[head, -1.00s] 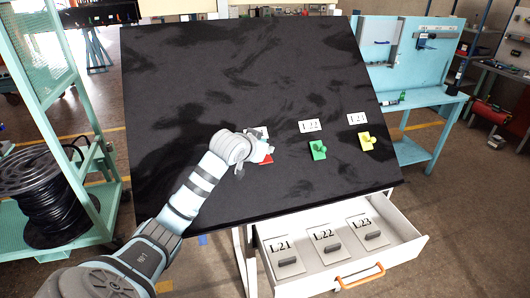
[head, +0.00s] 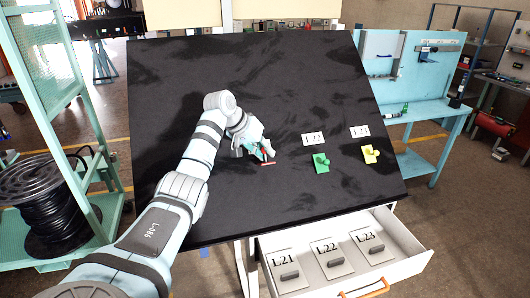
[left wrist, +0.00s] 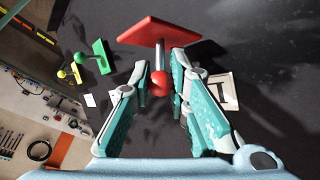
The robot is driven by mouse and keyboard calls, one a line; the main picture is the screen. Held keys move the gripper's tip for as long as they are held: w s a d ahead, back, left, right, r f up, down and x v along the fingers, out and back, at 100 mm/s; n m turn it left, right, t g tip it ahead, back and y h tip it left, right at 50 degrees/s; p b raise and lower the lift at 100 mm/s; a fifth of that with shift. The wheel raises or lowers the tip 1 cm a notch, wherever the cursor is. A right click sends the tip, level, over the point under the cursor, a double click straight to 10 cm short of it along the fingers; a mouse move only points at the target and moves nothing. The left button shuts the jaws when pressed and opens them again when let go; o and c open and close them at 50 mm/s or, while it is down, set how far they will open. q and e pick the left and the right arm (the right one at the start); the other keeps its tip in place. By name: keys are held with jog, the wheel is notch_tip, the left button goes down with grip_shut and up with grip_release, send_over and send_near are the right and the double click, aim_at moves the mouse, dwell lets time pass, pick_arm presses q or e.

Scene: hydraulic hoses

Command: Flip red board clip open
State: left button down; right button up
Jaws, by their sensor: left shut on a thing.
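The red board clip has a flat red plate (left wrist: 160,30), a grey stem and a round red knob (left wrist: 160,82) in the left wrist view. My left gripper (left wrist: 161,68) has its fingers on either side of the stem and knob, shut on the clip. In the head view the left gripper (head: 262,150) is low on the dark board, and the red clip (head: 268,163) shows only as thin red strips, mostly hidden by the fingers. I cannot tell exactly how far the plate is tilted from the board. My right gripper is not in view.
An open drawer (head: 400,245) juts out below. The upper board is clear.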

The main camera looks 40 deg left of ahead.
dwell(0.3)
pick_arm(q)
jog(key=c, duration=1.5)
grip_release()
jog(key=v, duration=1.2)
jog(key=shift+w+f, duration=0.1)
jog(key=shift+a, duration=0.1)
